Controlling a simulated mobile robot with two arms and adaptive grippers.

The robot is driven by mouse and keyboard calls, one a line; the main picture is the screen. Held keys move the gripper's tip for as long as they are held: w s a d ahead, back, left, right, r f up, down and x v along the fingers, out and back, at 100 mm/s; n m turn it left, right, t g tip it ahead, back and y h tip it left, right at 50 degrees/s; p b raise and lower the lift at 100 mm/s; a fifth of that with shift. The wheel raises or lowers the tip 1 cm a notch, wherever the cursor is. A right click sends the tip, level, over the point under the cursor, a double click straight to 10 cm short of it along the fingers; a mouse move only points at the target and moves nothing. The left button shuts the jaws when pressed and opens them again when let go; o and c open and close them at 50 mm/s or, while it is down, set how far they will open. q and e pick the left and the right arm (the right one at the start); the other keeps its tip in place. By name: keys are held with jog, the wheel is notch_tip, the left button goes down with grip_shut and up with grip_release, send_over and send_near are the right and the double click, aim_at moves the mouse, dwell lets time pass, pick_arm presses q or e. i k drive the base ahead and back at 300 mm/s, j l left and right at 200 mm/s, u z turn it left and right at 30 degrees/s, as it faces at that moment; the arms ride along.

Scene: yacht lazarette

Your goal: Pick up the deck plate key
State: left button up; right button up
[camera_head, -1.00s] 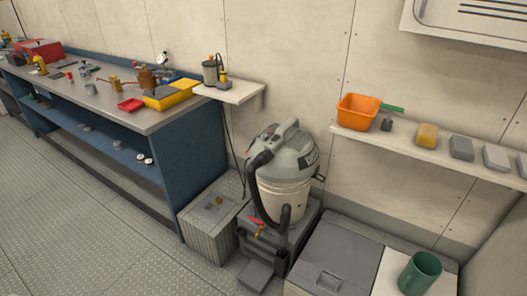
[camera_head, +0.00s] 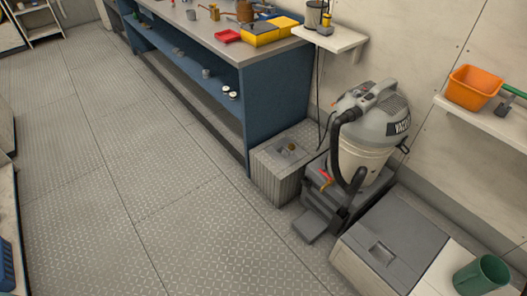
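I cannot make out a deck plate key for certain in the head view. A small red and orange item (camera_head: 326,178) shows at the front of the vacuum, too small to name. Several small tools and parts stand on the bench top, partly cut off by the top edge. Neither of my grippers is in view.
A grey vacuum (camera_head: 370,130) stands on a dark grey case right of the ribbed box. A pale locker (camera_head: 385,250) bears a green mug (camera_head: 482,275). An orange bin (camera_head: 474,88) sits on a wall shelf. The metal plate floor (camera_head: 150,190) is clear at left.

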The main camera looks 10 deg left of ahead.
aim_at(515, 92)
jog(key=z, duration=1.35)
